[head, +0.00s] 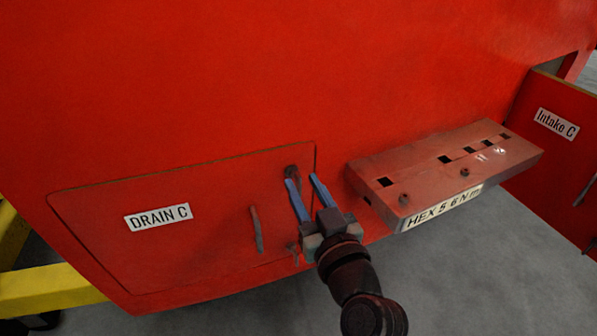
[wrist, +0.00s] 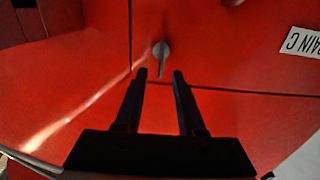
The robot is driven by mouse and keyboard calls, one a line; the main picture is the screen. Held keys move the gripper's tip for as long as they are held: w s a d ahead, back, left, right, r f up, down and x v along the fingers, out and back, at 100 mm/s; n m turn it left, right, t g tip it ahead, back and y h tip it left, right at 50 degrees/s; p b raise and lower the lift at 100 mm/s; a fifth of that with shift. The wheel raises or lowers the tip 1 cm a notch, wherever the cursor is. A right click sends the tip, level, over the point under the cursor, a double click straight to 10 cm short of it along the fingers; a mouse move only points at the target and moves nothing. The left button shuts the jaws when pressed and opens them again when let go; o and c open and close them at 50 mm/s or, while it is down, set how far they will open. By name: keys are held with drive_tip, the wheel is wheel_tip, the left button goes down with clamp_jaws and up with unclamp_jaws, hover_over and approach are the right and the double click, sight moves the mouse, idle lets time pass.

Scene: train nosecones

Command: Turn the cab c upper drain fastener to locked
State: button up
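The Drain C panel (head: 190,235) is a red hatch in the red body, with a white "DRAIN C" label. Its upper fastener (head: 291,170) sits near the panel's top right corner and is small and dark in the head view. In the wrist view, which shows the label upside down, this fastener (wrist: 161,50) is a grey round head with a narrow tab pointing down toward my gripper. My gripper (head: 301,179) is open and empty. In the wrist view its two fingertips (wrist: 160,73) are on either side of the tab's line; contact is not visible. I cannot tell whether the fastener is locked.
A dark handle (head: 256,229) and a lower fastener (head: 293,252) are on the panel near my gripper. A red rack (head: 430,165) labelled "HEX 5 6 N m" juts out to the right. An Intake C panel (head: 562,150) is far right. A yellow frame (head: 45,285) is lower left.

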sight(300, 180)
drive_tip(key=shift+x, duration=1.7)
clamp_jaws()
